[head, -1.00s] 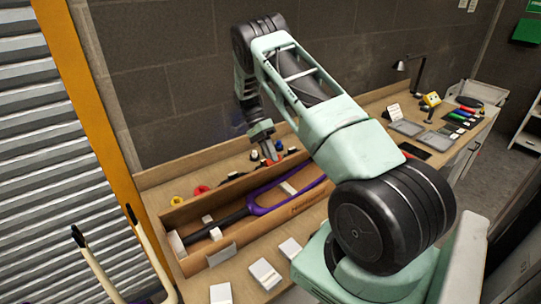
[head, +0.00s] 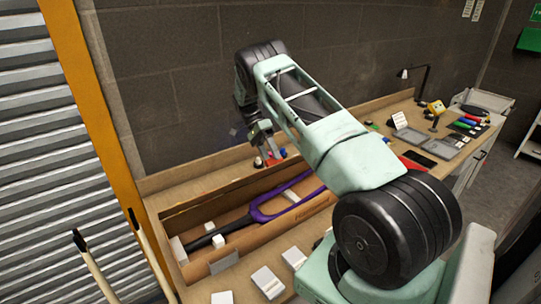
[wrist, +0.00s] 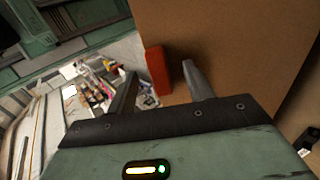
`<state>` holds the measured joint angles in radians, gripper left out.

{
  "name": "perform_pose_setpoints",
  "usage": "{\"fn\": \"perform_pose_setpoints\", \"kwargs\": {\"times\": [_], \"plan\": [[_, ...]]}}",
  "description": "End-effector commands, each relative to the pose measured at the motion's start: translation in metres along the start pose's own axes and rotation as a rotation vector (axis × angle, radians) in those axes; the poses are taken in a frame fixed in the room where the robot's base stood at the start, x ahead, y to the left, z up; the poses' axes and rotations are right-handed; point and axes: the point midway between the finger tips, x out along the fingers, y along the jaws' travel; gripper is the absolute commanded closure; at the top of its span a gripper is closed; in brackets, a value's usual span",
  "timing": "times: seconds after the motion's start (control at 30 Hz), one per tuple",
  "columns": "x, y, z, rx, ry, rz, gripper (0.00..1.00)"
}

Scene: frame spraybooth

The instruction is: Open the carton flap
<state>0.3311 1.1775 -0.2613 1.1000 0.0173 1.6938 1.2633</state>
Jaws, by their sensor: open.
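The open brown carton (head: 300,222) lies on the bench in the head view, with a purple and black frame part (head: 262,212) inside. A brown cardboard panel, which looks like its flap (head: 200,205), rises along its back side. In the wrist view a large brown cardboard face (wrist: 225,45) fills the upper right. A red-orange tab or block (wrist: 158,70) shows at its left edge. My gripper (wrist: 160,67) is open, with its fingers on either side of the red piece in the picture; contact cannot be told. In the head view my gripper (head: 268,148) is at the carton's back side.
White boxes (head: 268,282) lie on the bench in front of the carton. Grey trays (head: 432,140), a black lamp (head: 424,80) and coloured tools are at the bench's right. A wall stands close behind. Two pale poles (head: 95,262) rise at the left front.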

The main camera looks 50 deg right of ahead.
Motion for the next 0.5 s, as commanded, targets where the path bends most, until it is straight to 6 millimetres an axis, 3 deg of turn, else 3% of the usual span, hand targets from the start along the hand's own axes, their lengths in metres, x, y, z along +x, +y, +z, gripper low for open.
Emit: {"fn": "perform_pose_setpoints", "kwargs": {"times": [0.03, 0.1, 0.5], "plan": [[0.0001, 0.0001, 0.0001, 0.000, 0.000, 0.000, 0.32], [0.0001, 0.0001, 0.0000, 0.000, 0.000, 0.000, 0.18], [-0.0049, -0.0007, -0.0001, 0.000, 0.000, 0.000, 0.18]]}}
